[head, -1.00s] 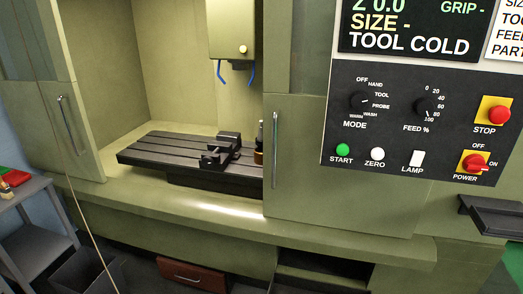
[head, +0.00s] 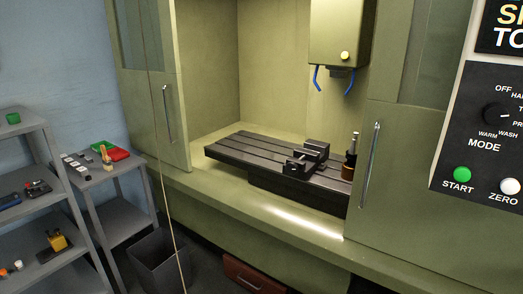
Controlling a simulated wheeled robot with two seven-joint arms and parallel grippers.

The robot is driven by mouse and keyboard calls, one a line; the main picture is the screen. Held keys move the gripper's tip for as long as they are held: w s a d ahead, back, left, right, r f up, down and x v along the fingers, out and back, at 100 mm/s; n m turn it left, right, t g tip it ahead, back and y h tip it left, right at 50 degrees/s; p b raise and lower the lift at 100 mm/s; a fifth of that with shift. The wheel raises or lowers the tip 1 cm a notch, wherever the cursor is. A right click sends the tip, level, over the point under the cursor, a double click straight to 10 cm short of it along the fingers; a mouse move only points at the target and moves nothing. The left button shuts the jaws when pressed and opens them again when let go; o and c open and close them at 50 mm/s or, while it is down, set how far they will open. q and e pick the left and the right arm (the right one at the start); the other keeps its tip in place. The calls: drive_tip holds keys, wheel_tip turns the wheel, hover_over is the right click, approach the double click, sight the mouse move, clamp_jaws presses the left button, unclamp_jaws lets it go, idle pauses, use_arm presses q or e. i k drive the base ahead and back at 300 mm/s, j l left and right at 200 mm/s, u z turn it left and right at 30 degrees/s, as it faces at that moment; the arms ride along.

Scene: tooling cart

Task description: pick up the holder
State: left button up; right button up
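A dark upright piece with a brown lower part (head: 349,166) stands at the right end of the black slotted machine table (head: 240,152), partly cut off by the right door; it may be the holder, but I cannot tell for sure. A black vise (head: 306,158) sits on that table to its left. Neither of my grippers is in view.
An open green machine has a spindle head (head: 338,35) with blue hoses and a right door handle (head: 370,165). At left are a grey shelf (head: 35,135) with small items and a side table (head: 92,178) with red and green trays. A dark bin (head: 160,262) stands on the floor.

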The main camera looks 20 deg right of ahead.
sight(351, 156)
drive_tip(key=i+l+u, duration=0.1)
drive_tip(key=u, duration=0.4)
drive_tip(key=i+l+u, duration=0.1)
drive_tip(key=u, duration=0.35)
drive_tip(key=l+u, duration=0.3)
drive_tip(key=u, duration=0.2)
drive_tip(key=i+l+u, duration=0.1)
drive_tip(key=u, duration=0.4)
drive_tip(key=l+u, duration=0.3)
drive_tip(key=u, duration=0.2)
drive_tip(key=i+l+u, duration=0.1)
drive_tip(key=l+u, duration=0.3)
drive_tip(key=l, duration=0.25)
drive_tip(key=l+u, duration=0.35)
drive_tip(key=l, duration=0.35)
drive_tip(key=l+u, duration=0.4)
drive_tip(key=l, duration=0.25)
drive_tip(key=l+z, duration=0.25)
drive_tip(key=l, duration=0.25)
drive_tip(key=i+l+z, duration=0.1)
drive_tip(key=l+z, duration=0.15)
drive_tip(key=l, duration=0.2)
drive_tip(key=z, duration=0.45)
drive_tip(key=l+z, duration=0.1)
drive_tip(key=z, duration=0.3)
drive_tip(key=i+z, duration=0.1)
drive_tip(key=z, duration=0.75)
drive_tip(key=i+l, duration=0.05)
